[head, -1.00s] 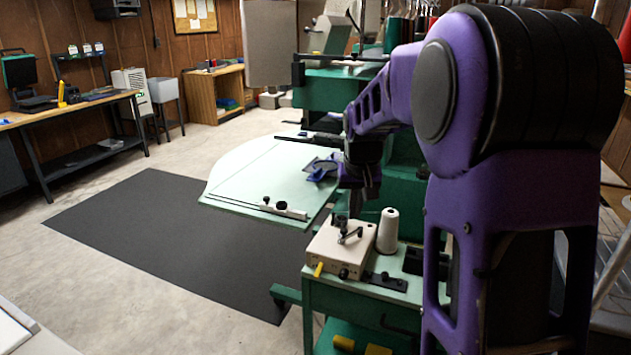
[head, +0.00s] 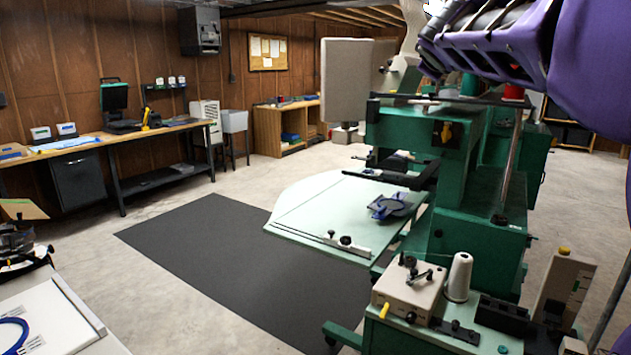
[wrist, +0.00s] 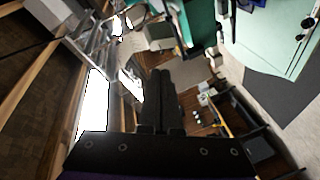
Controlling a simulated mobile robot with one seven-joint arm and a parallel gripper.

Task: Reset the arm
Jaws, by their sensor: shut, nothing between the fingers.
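Behind the fingers the wrist view shows the room tilted, with wood joists, a bright window and the green machine (wrist: 200,22). No object touches the fingers.
The green machine (head: 400,135) stands right of centre with a pale table (head: 330,215) holding a blue-purple piece (head: 388,205). A cart at the front right carries a beige box (head: 408,285) and a white thread cone (head: 459,277). The dark floor mat (head: 240,255) is clear.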

